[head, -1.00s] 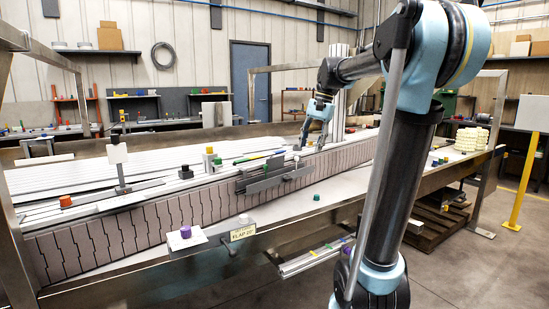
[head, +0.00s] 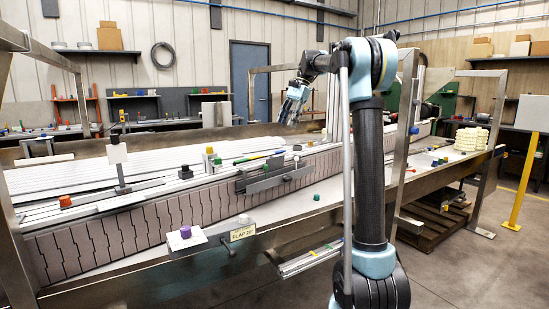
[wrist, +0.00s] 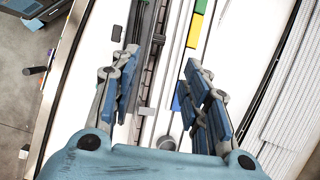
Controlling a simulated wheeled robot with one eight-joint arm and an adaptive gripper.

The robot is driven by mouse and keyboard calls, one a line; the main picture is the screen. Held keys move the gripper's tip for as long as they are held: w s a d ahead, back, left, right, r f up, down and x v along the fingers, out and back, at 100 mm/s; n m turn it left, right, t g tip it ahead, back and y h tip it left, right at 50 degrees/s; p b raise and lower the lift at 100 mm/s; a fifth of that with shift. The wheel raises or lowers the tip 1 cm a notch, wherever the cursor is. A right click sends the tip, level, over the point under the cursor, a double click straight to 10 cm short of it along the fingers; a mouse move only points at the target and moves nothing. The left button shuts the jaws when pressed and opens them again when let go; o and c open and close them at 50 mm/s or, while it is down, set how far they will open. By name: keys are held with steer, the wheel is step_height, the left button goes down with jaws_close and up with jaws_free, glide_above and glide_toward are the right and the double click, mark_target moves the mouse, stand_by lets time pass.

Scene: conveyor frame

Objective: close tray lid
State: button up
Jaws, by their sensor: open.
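In the head view a grey metal tray-like part (head: 268,183) is fixed to the near side of the conveyor, with a dark upright plate (head: 275,165) at its right end. I cannot tell for sure which piece is the tray lid. A small round knob (head: 297,148) stands by the plate; a grey round knob (wrist: 165,144) also shows in the wrist view. My gripper (head: 290,115) is open and empty, raised above and behind these parts. In the wrist view the open gripper (wrist: 160,63) points down, with dark rails between its fingers and no contact visible.
A green, yellow and blue bar (head: 257,157) lies on the conveyor beside the plate. A labelled grey box (head: 240,233) sits at the front edge. The air around my gripper is clear.

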mark_target(273, 162)
steer(key=x, duration=1.6)
steer(key=shift+f, duration=0.1)
steer(key=shift+c, duration=0.6)
